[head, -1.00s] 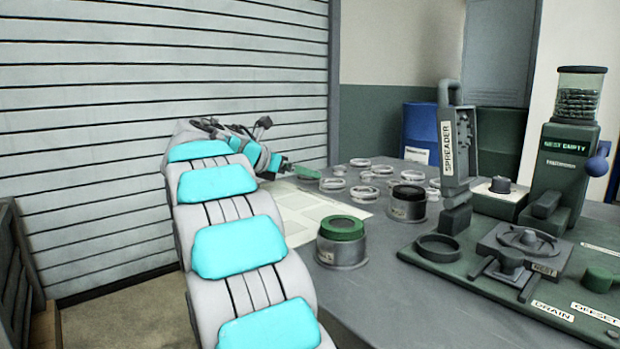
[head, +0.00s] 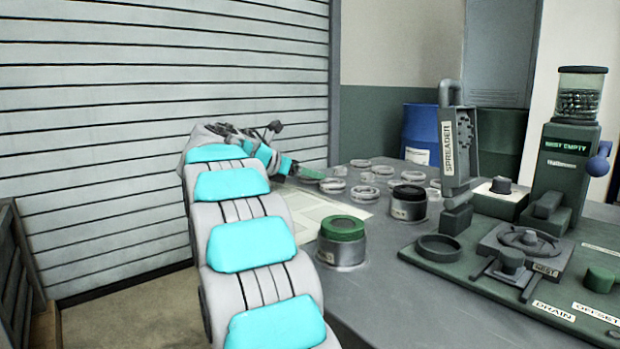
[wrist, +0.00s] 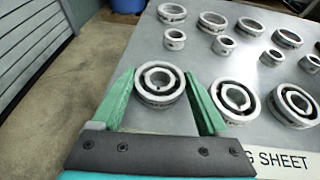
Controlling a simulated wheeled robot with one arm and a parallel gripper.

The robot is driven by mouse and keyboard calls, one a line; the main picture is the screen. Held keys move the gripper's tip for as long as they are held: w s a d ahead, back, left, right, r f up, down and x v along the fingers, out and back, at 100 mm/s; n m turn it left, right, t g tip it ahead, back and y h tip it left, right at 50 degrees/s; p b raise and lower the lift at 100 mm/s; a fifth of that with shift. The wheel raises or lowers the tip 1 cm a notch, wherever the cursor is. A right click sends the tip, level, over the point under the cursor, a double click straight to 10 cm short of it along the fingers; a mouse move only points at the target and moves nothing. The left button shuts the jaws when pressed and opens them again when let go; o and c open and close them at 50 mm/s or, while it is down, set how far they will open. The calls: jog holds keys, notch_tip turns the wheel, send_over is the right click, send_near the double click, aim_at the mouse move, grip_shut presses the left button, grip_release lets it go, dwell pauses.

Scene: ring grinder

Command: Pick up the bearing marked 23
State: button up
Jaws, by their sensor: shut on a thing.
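My gripper (wrist: 160,90) has green fingers, shut on a bearing (wrist: 158,98), a pale ring with a dark inner groove, in the wrist view. One finger is on each side of it. I cannot read its marking, and I cannot tell whether it is clear of the table. A second, similar bearing (wrist: 234,98) lies close beside the right finger, and another bearing (wrist: 293,104) lies further right. In the head view my gripper (head: 310,173) is at the far left end of the group of rings, small and partly hidden by my arm.
Several plain rings, such as one ring (wrist: 228,46), lie beyond on the grey table (head: 390,290). A green-topped pot (head: 342,240) and a dark-topped pot (head: 408,203) stand nearer. The spreader (head: 455,160) and the ball hopper (head: 575,150) stand at right. The table's left edge is near my gripper.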

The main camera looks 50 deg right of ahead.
jog(key=c, duration=0.4)
jog(key=shift+c, duration=0.4)
jog(key=shift+r, duration=0.1)
